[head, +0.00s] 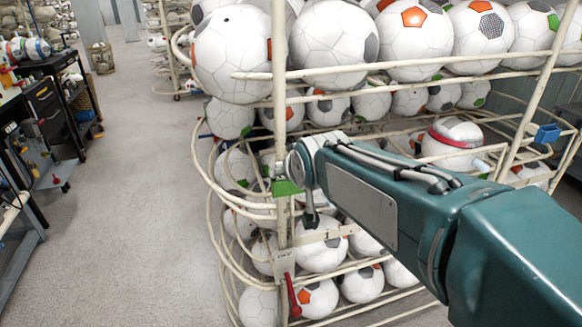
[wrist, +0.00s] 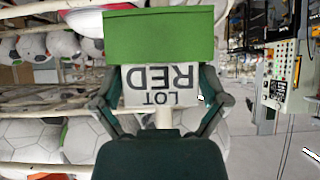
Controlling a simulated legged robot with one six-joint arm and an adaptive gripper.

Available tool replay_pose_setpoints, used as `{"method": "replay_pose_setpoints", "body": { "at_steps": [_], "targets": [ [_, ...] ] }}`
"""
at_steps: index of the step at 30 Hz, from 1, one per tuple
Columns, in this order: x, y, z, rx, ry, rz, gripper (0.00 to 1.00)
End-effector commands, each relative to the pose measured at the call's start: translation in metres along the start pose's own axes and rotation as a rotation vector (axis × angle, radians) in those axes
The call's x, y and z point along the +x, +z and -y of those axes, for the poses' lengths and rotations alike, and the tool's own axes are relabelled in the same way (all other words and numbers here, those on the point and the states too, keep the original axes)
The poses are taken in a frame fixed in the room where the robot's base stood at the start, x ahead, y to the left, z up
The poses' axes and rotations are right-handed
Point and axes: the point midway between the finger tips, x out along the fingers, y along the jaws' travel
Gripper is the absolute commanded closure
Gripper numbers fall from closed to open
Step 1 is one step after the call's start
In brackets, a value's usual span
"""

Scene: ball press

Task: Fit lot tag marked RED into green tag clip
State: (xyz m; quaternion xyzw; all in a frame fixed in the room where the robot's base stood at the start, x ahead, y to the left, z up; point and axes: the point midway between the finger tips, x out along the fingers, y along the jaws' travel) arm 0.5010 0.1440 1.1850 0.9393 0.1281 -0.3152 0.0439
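The lot tag (wrist: 160,84) is a white card reading LOT RED, upside down in the wrist view. My gripper (wrist: 164,88) has a finger along each side edge of the tag and appears shut on it. The green tag clip (wrist: 158,36) is a green block just above the tag in the wrist view; the tag's upper edge meets or passes behind it. I cannot tell how deep it sits. In the head view the clip (head: 286,188) is on the rack's front post, beside my gripper (head: 299,172); the tag cannot be made out there.
A cream wire rack (head: 283,130) holds several balls, close around the gripper. A red-handled fitting (head: 292,295) hangs lower on the post. A blue clip (head: 547,133) is on the rack at right. Dark workbenches (head: 45,110) stand at left; the floor (head: 130,200) between is clear.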

Motion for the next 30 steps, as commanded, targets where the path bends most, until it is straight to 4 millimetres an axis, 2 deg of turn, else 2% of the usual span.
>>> {"method": "replay_pose_setpoints", "body": {
  "at_steps": [10, 14, 27, 30],
  "targets": [
    [0.000, 0.000, 0.000, 0.000, 0.000, 0.000, 0.00],
    [-0.009, -0.001, 0.000, 0.000, 0.000, -0.001, 0.00],
    [-0.092, 0.000, 0.001, 0.000, 0.000, -0.003, 0.00],
    [-0.106, 0.000, 0.001, 0.000, 0.000, -0.001, 0.00]
  ]
}}
